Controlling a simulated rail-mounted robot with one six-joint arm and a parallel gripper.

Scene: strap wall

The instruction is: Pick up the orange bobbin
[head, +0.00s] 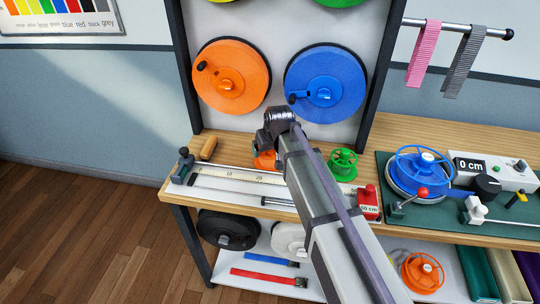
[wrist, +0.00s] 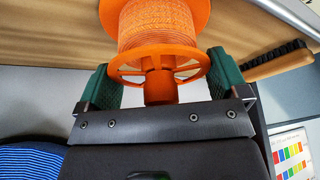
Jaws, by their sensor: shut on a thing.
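The orange bobbin (wrist: 157,32) fills the top middle of the wrist view, wound with orange material between two flanges. My gripper (wrist: 160,70) has a green finger on each side of its near flange and is shut on it. In the head view the bobbin (head: 265,160) shows only partly, just below my gripper (head: 271,142) over the bench top. My wrist and arm hide the rest of it, and I cannot tell whether it touches the bench.
A green bobbin (head: 343,165) stands on the bench to the right. A ruler (head: 240,183) lies in front, with a red block (head: 369,202) at its right end. Big orange (head: 245,95) and blue (head: 345,75) reels hang behind. Another orange spool (head: 422,272) sits on the lower shelf.

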